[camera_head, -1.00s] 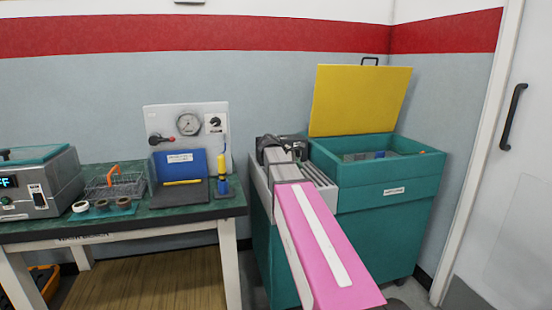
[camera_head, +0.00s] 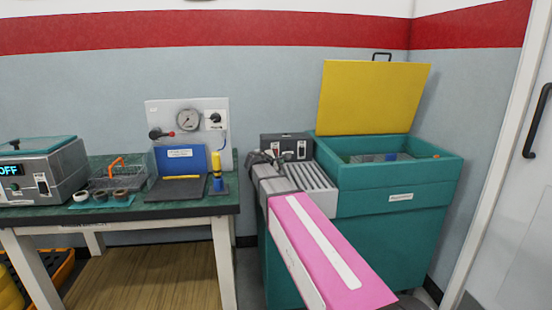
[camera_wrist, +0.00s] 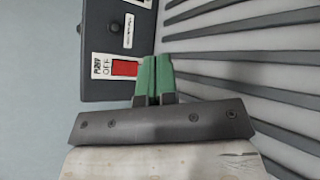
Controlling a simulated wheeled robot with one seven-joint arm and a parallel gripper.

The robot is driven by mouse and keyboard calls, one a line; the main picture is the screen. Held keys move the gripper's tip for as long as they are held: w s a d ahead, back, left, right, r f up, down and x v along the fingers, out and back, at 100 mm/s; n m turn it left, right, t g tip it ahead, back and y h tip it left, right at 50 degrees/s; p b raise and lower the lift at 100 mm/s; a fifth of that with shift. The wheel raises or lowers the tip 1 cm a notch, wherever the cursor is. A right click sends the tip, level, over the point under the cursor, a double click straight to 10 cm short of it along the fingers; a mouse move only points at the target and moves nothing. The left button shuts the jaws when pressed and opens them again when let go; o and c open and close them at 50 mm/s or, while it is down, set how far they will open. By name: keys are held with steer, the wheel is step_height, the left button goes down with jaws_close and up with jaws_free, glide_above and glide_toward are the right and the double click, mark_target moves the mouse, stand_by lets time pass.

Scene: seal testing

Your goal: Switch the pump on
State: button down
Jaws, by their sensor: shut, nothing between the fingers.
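A dark control box (camera_head: 287,146) stands on the left end of the teal tank (camera_head: 395,185). In the wrist view the box (camera_wrist: 98,25) carries a white switch plate (camera_wrist: 101,66) with a red rocker (camera_wrist: 125,68). The plate reads OFF; its other word is blurred, perhaps PUMP. My gripper (camera_wrist: 155,62) is shut and empty, its green fingertips right beside the rocker. I cannot tell if they touch it. In the head view my gripper (camera_head: 262,158) is small and dark, in front of the box.
Grey slats (camera_head: 309,177) lie beside the box. The tank's yellow lid (camera_head: 372,97) stands open. A door is at right.

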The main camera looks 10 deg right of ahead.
steer(key=shift+w, duration=0.1)
steer(key=shift+w+f, duration=0.2)
steer(key=shift+w, duration=1.25)
steer(key=shift+w+f, duration=0.15)
steer(key=shift+w, duration=1.25)
steer(key=shift+w+f, duration=0.2)
steer(key=shift+w, duration=1.25)
steer(key=shift+w, duration=0.1)
steer(key=shift+w, duration=0.3)
steer(key=shift+w+f, duration=0.1)
steer(key=shift+w, duration=0.2)
steer(key=shift+s, duration=0.1)
steer(key=shift+s, duration=0.65)
steer(key=shift+s+r, duration=0.2)
steer(key=shift+s, duration=1.05)
steer(key=shift+s+r, duration=0.2)
steer(key=shift+s, duration=1.05)
